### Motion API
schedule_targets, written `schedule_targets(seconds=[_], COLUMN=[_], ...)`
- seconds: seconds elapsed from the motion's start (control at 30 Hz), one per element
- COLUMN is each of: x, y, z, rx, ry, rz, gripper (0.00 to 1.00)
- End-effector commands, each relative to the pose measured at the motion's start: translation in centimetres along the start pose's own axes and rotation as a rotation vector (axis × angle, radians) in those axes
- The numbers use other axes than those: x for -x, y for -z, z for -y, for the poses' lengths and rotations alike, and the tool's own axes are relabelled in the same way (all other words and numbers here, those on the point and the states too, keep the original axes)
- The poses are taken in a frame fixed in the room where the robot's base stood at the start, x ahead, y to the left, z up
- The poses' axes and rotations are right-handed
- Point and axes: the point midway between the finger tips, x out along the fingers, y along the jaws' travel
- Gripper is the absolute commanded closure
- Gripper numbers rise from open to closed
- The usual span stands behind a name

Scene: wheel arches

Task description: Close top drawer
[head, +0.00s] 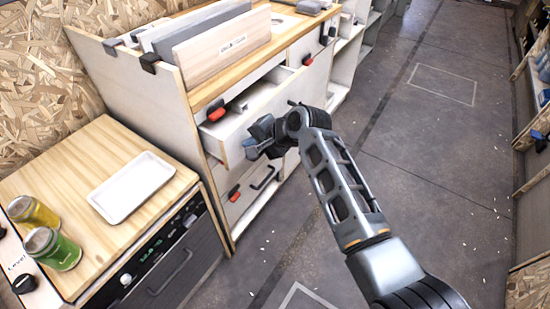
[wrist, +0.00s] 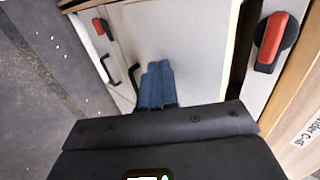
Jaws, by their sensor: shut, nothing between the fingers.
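The white top drawer (head: 236,127) of the wooden cabinet stands pulled out in the head view, with its inside partly visible. My gripper (head: 252,148) is at the drawer's front face, and part of that face is hidden behind it. In the wrist view my gripper (wrist: 157,70) is shut and empty, its blue-grey fingers side by side and pointing at a pale panel (wrist: 195,45), which looks like the drawer front. I cannot tell whether the fingertips touch it.
A red-and-black latch (head: 216,111) sits on the cabinet's front edge beside the drawer. A lower drawer with a black handle (head: 263,177) is below. A counter (head: 60,150) with a white tray (head: 132,187) and two jars stands at left. The floor (head: 440,160) at right is clear.

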Motion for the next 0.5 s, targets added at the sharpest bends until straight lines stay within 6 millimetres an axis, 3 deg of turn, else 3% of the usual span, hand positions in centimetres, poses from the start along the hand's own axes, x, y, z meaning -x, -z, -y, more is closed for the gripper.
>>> schedule_targets(seconds=[0.2,0.5], x=[-2.4,-3.2], y=[0.0,0.0], z=[2.0,3.0], rx=[0.001,0.0], ry=[0.001,0.0], rz=[0.0,0.0], gripper=[1.0,1.0])
